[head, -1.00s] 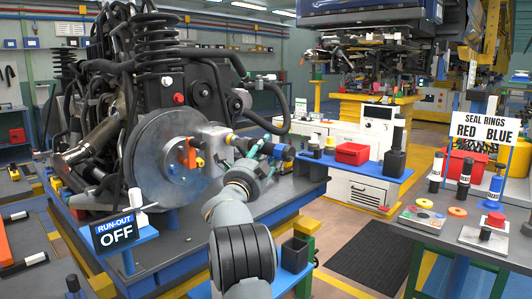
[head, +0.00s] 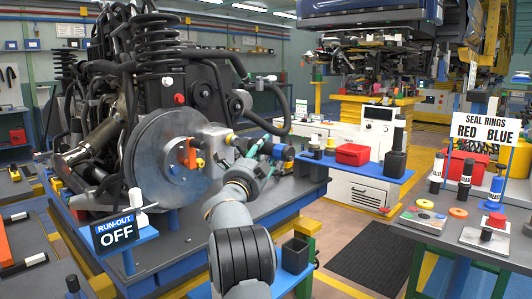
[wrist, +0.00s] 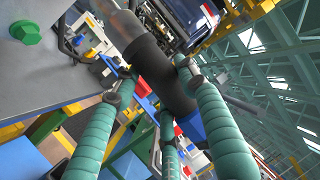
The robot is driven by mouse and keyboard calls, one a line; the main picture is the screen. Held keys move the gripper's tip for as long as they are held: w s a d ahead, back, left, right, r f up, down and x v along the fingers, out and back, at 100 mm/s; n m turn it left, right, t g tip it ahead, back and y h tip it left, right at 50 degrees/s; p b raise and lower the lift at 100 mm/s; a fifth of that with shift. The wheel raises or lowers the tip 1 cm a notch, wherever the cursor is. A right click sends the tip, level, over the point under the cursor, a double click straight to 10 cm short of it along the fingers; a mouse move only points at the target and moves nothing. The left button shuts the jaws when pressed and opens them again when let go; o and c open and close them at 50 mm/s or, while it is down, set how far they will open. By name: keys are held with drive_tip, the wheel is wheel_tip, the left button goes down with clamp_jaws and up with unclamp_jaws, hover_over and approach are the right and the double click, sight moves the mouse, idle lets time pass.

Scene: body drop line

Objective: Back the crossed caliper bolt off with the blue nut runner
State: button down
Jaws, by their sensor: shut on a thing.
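My gripper (head: 262,149) has teal fingers and is shut on the nut runner. The wrist view shows the fingers around its thick black body (wrist: 158,68), with a blue part (wrist: 191,127) at one end. In the head view the runner's blue end (head: 284,152) points right, away from the hub. The runner is held in the air just right of the grey caliper (head: 214,137), which sits on the large brake disc (head: 160,172). I cannot make out the crossed bolt, nor whether the runner's nose touches anything at the caliper.
A "RUN-OUT OFF" sign (head: 116,232) stands in front of the disc. A blue-topped bench with a red bin (head: 352,154) is behind right. A grey table (head: 425,228) with seal rings and bottles is at the right. A green hex head (wrist: 26,32) shows in the wrist view.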

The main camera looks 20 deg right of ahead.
sight(276, 157)
drive_tip(key=shift+a+r, duration=0.3)
drive_tip(key=shift+r, duration=0.05)
idle(0.9)
drive_tip(key=shift+f+b, duration=0.1)
drive_tip(key=shift+b, duration=0.4)
drive_tip(key=shift+f, duration=0.1)
idle(0.3)
drive_tip(key=shift+s+d+f+b, duration=0.2)
drive_tip(key=shift+s+b, duration=0.15)
drive_tip(key=shift+b, duration=0.35)
drive_tip(key=shift+s+d+r+b, duration=0.1)
drive_tip(key=shift+s+d+b, duration=0.25)
drive_tip(key=shift+s+b, duration=0.4)
drive_tip(key=shift+s+d+b, duration=0.35)
drive_tip(key=shift+s, duration=0.25)
drive_tip(key=shift+s+d+b, duration=0.3)
drive_tip(key=shift+s+b, duration=0.05)
drive_tip(key=shift+s, duration=0.2)
drive_tip(key=shift+s+r, duration=0.1)
